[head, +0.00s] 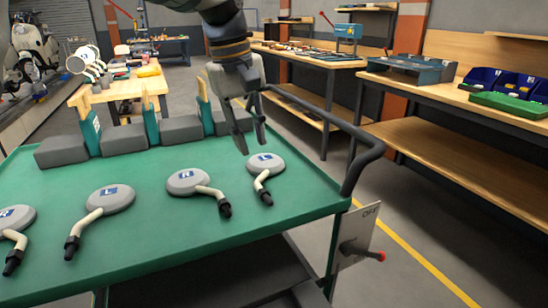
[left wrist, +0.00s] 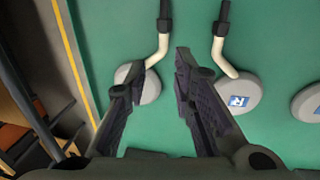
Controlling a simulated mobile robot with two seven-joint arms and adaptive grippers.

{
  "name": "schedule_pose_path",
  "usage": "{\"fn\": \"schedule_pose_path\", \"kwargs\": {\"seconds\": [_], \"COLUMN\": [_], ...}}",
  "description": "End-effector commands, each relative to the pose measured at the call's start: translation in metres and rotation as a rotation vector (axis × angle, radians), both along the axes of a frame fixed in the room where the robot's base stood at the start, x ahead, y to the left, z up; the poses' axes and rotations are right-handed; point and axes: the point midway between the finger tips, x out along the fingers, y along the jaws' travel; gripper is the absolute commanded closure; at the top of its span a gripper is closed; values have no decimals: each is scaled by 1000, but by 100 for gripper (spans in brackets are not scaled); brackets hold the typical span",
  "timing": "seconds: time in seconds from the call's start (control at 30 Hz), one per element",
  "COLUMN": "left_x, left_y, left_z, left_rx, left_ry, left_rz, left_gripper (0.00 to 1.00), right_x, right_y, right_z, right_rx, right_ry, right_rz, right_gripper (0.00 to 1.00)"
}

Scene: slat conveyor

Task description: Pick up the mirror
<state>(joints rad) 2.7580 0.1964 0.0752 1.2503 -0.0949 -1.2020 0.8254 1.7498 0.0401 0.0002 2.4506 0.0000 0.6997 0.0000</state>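Several grey round mirrors with bent cream stems and black ends lie on a green-topped table (head: 150,240). The rightmost mirror (head: 265,163) has a blue label marked L; beside it is one marked R (head: 188,182). Two more mirrors (head: 110,198) (head: 15,216) lie to the left. My left gripper (head: 252,147) is open and empty, pointing down above the rightmost mirror. In the left wrist view, its left finger partly covers that mirror (left wrist: 150,88), whose stem shows beyond between the fingertips. The R mirror (left wrist: 240,92) is partly behind the right finger. My right gripper is not visible.
Grey blocks (head: 122,139) and teal-and-wood uprights (head: 152,125) line the table's back edge. A dark rail (head: 365,160) curves along its right side. An OFF sign (head: 355,235) with a red-tipped lever is at the front right. Workbenches stand behind.

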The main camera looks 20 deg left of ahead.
Motion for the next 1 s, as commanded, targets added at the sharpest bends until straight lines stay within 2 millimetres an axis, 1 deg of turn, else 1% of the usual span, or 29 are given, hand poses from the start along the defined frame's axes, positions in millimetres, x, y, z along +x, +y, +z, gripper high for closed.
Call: {"fn": "schedule_pose_path", "kwargs": {"seconds": [0.03,0.1,0.2,0.33,0.5,0.53,0.63,0.8,0.87,0.9,1.0], "left_x": [0,2,5,6,9,9,11,11,11,11,11], "left_y": [-2,-4,-5,-7,-11,-11,-12,-12,-12,-12,-12], "left_z": [-14,-30,-47,-63,-96,-99,-105,-105,-105,-105,-105], "left_rx": [-1,-2,-1,-2,-2,-2,-1,-1,-1,-1,-1], "left_ry": [8,8,6,7,6,5,3,2,2,2,2], "left_rz": [-1,-2,-3,-1,-2,-2,-1,-1,-1,-1,-1], "left_gripper": [77,77,77,77,77,77,77,77,90,99,100], "right_x": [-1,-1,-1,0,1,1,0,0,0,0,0], "right_y": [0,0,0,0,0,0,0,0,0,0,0], "right_z": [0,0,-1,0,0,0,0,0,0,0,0], "right_rx": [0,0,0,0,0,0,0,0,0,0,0], "right_ry": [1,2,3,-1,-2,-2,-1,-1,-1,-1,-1], "right_rz": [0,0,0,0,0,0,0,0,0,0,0], "right_gripper": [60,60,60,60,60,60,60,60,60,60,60]}}
